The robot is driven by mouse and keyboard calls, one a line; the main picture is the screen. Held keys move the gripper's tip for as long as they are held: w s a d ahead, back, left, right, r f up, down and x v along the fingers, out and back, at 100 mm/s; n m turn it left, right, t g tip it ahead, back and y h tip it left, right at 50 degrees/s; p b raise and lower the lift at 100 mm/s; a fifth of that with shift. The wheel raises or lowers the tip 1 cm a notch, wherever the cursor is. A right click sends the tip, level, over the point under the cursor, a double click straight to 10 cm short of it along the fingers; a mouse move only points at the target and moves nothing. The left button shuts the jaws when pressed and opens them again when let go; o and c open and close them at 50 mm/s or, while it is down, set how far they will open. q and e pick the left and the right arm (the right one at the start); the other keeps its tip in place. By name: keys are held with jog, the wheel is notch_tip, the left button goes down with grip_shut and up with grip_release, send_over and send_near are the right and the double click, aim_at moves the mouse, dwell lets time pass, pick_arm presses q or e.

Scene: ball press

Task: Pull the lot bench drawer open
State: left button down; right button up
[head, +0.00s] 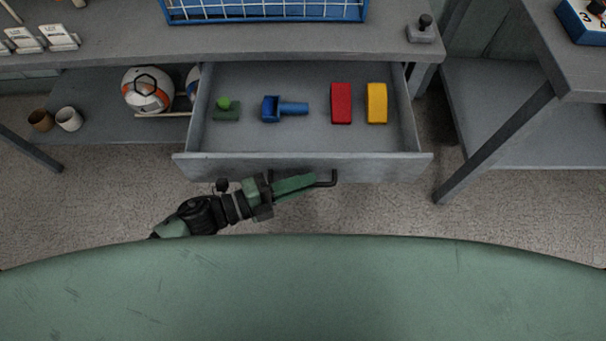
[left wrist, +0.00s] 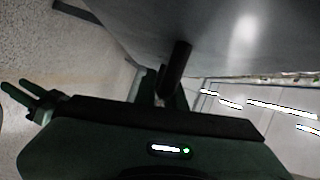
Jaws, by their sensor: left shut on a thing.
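The grey bench drawer (head: 300,140) stands pulled out from under the bench top in the head view, with its inside showing. A dark bar handle (head: 332,178) runs along its front. My left gripper (head: 312,180) is at the drawer front, shut on the handle. The left wrist view shows the dark handle (left wrist: 175,68) running from the drawer front (left wrist: 220,35) down to the gripper, which hides its lower part. My right gripper is not in view.
In the drawer lie a green piece (head: 227,112), a blue piece (head: 285,109), a red block (head: 341,103) and a yellow block (head: 376,103). A ball (head: 148,90) and two cups sit on the lower shelf. A table leg (head: 495,145) stands right of the drawer.

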pick_arm(q)
jog(key=c, duration=1.5)
grip_release()
jog(key=shift+a, duration=0.1)
jog(key=v, duration=0.7)
jog(key=shift+s+a, duration=0.2)
jog(key=shift+a, duration=0.05)
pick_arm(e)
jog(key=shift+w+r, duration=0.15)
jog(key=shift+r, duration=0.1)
